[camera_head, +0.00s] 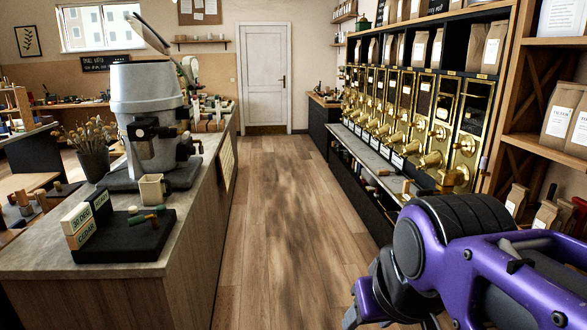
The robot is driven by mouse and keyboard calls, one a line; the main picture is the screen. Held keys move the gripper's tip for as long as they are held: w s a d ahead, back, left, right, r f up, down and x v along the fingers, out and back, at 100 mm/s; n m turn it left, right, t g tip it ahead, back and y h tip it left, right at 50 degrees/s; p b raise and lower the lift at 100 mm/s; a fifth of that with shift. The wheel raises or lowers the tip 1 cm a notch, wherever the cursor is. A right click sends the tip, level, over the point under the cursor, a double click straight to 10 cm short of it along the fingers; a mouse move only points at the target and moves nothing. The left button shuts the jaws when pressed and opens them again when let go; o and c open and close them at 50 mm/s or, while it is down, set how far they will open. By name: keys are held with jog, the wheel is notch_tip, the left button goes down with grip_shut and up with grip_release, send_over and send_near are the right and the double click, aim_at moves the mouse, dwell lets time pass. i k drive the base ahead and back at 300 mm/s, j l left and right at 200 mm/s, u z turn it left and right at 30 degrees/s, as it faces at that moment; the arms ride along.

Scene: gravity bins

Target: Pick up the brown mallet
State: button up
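I cannot pick out the brown mallet with certainty. A small brown wooden piece (406,188) stands at the near end of the right-hand counter, below the brass dispensers; its shape is too small to tell. On the left counter, small green and brown handle-like pieces (143,217) lie on a black board (125,241). My purple and black arm fills the lower right. Part of my gripper (352,316) shows at the bottom edge, over the floor, apart from both counters. Its fingertips are cut off, so its opening is hidden.
Brass dispensers (440,130) line the right wall above the grey counter (372,165). The wooden aisle (285,220) between is clear to a white door (264,75).

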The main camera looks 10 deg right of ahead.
aim_at(385, 172)
jog(key=i+l+z, duration=0.1)
jog(key=i+z, duration=0.15)
jog(key=i, duration=0.45)
jog(key=i+z, duration=0.1)
jog(key=i, duration=1.6)
jog(key=i+j+z, duration=0.1)
jog(key=i, duration=1.65)
